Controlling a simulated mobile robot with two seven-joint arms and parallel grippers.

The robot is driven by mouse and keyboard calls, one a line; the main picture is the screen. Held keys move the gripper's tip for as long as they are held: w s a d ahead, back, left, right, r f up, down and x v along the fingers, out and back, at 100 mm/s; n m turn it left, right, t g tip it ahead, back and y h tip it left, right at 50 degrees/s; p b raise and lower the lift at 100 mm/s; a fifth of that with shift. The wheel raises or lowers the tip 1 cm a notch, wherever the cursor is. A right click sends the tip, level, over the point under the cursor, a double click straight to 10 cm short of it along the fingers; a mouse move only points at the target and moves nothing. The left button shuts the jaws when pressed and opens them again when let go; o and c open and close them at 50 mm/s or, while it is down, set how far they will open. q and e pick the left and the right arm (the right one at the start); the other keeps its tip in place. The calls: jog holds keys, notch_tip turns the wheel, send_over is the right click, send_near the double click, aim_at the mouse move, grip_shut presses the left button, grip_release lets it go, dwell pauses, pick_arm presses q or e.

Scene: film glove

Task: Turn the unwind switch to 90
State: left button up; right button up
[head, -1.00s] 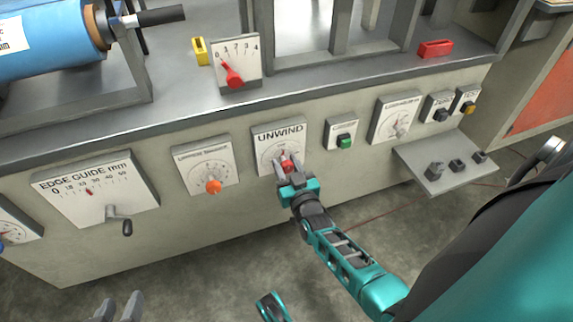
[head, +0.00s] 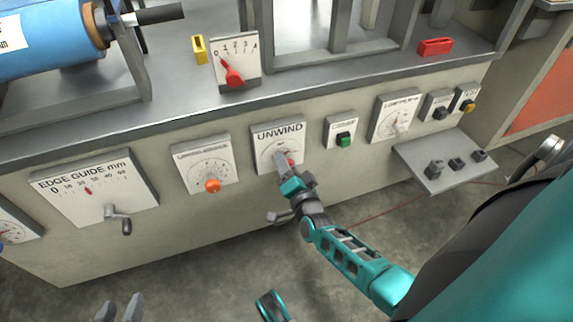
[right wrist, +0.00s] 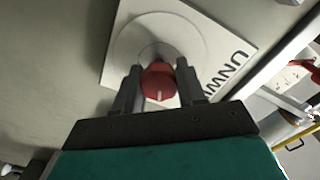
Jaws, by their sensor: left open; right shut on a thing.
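The unwind switch is a red knob (right wrist: 158,84) on a white plate marked UNWIND (head: 278,135) on the machine's front panel. My right gripper (head: 285,160) is at the knob. In the right wrist view its two fingers (right wrist: 160,88) stand on either side of the red knob, shut on it. A white line shows on the knob. The dial scale is mostly hidden or too small to read. My left gripper (head: 118,308) is open and empty at the bottom left of the head view, well away from the panel.
An orange knob (head: 212,186) is on the plate to the left, and a green button (head: 345,140) is to the right. The edge guide crank (head: 122,220) sticks out at the left. A small grey shelf (head: 445,165) juts out at the right.

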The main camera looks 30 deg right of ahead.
jog(key=m, duration=0.4)
jog(key=shift+d, duration=0.1)
pick_arm(q)
jog(key=shift+w+d+r, duration=0.1)
jog(key=shift+w, duration=0.05)
pick_arm(e)
jog(key=shift+m, duration=0.3)
pick_arm(q)
jog(key=shift+r, duration=0.1)
pick_arm(e)
jog(key=shift+r, duration=0.1)
jog(key=o, duration=1.1)
jog(key=shift+c, duration=0.2)
